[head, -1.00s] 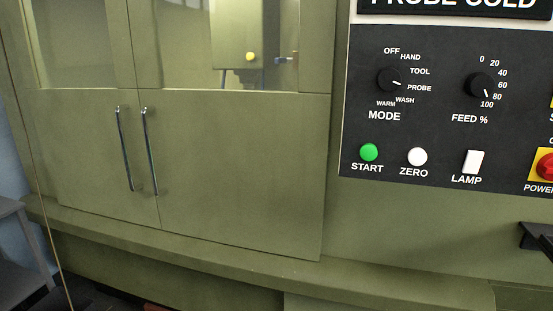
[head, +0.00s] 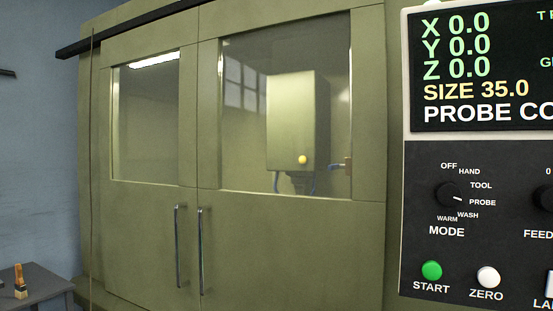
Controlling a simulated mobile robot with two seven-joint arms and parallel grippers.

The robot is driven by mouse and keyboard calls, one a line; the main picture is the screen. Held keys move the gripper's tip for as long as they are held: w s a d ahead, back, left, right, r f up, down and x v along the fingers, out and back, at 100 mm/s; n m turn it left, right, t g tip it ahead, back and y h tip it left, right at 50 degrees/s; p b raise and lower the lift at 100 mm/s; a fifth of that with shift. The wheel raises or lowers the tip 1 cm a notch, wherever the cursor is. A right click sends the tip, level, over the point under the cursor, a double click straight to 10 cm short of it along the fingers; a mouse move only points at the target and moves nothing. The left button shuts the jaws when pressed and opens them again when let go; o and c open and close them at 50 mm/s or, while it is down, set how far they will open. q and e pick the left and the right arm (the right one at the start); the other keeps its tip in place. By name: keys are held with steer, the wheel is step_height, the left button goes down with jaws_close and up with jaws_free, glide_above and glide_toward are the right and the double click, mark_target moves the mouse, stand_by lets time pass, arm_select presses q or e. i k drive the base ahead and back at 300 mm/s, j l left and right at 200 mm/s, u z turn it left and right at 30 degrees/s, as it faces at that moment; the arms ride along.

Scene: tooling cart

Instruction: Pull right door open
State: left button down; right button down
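The right door (head: 288,236) is a green panel with a large window, and it stands shut beside the left door (head: 140,222). The seam between them runs vertically with no visible gap. The right door's handle (head: 200,250) is a vertical metal bar just right of the seam. The left door's handle (head: 179,245) is a matching bar just left of it. Through the right window I see a box-shaped machine head (head: 292,120) with a yellow knob. Neither of my grippers is in view.
A control panel (head: 470,235) with a readout screen (head: 480,70) stands right of the doors. A dark rail (head: 125,32) runs along the top of the doors. A small grey table (head: 45,288) with a brush (head: 20,282) on it stands at lower left.

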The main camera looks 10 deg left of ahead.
mark_target(257, 251)
steer(key=i+j+z, duration=0.1)
steer(key=i+j, duration=0.75)
steer(key=j, duration=0.2)
steer(key=i+j+z, duration=0.1)
steer(key=j, duration=0.25)
steer(key=i+j, duration=0.15)
steer(key=j, duration=0.15)
steer(key=j+z, duration=0.2)
steer(key=j, duration=1.15)
steer(key=k+j+z, duration=0.15)
steer(key=j, duration=0.3)
steer(key=i, duration=0.05)
